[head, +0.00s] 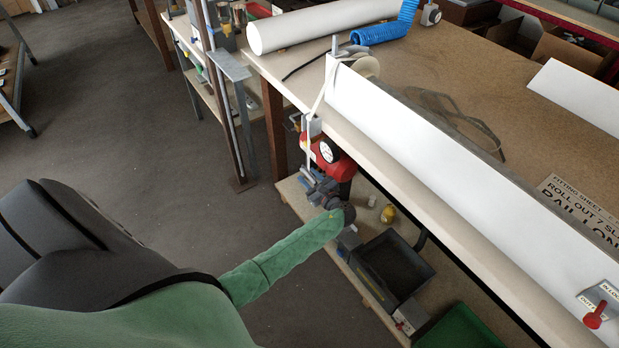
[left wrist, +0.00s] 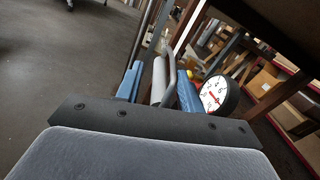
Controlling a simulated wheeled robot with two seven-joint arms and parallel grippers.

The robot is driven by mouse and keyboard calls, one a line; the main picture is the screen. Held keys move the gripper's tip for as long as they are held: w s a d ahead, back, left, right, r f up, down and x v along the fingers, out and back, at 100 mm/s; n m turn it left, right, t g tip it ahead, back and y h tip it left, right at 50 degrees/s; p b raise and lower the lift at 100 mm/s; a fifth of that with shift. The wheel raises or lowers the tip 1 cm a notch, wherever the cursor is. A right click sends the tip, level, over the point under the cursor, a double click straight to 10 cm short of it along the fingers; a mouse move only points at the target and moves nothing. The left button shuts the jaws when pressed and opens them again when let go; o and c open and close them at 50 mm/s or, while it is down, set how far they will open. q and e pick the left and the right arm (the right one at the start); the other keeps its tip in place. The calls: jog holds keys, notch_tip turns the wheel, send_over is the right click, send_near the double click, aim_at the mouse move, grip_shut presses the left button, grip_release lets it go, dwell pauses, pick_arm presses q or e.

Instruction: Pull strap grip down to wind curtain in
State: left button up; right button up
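A pale strap (head: 319,101) hangs from the near-left end of the long white shutter box (head: 420,120), past the bench corner. A grey grip-like piece (head: 313,128) shows on the strap just below the bench top. My left gripper (head: 318,188) is below that corner, beside the strap's lower run. In the left wrist view its blue fingers (left wrist: 160,88) stand apart, with a light grey cylinder (left wrist: 158,80) and a dark bent bar (left wrist: 171,75) between them. A gap shows beside the left finger. I cannot tell whether the bar touches the right finger. My right gripper is out of view.
A red machine with a round gauge (head: 330,151) stands close behind my left gripper; the gauge also shows in the left wrist view (left wrist: 213,95). A dark bin (head: 396,262) sits on the lower shelf (head: 297,195). A red lever (head: 595,316) is at lower right. Floor left is clear.

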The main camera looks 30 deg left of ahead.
pick_arm(q)
jog(key=b+v, duration=0.1)
jog(key=v, duration=0.6)
jog(key=shift+d, duration=0.25)
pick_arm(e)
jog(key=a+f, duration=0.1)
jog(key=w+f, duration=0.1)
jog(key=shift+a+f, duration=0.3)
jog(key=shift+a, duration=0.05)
pick_arm(q)
jog(key=shift+s, duration=0.1)
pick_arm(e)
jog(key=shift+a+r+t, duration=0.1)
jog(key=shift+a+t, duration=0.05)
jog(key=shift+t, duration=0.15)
